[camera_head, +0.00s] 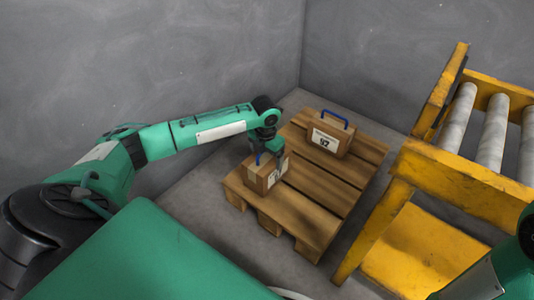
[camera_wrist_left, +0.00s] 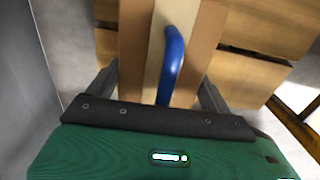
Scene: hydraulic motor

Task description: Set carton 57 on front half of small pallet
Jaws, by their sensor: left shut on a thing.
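The small wooden pallet (camera_head: 313,207) lies on the grey floor. A brown carton (camera_head: 256,178) with a blue handle is at its near left corner. Its white label is too small and partly covered to read. My left gripper (camera_head: 269,155) is over this carton and shut on it. The left wrist view shows the carton top (camera_wrist_left: 137,40) and its blue handle (camera_wrist_left: 171,62) between the fingers. I cannot tell whether the carton rests on the boards or hovers slightly. Another carton (camera_head: 341,141), blue-handled, stands upright on the pallet's far part; its label seems to read 57 or 97.
A yellow roller conveyor (camera_head: 455,170) with grey rollers stands right of the pallet. Grey walls (camera_head: 150,50) close off the back and left. The pallet's near right boards and middle are bare.

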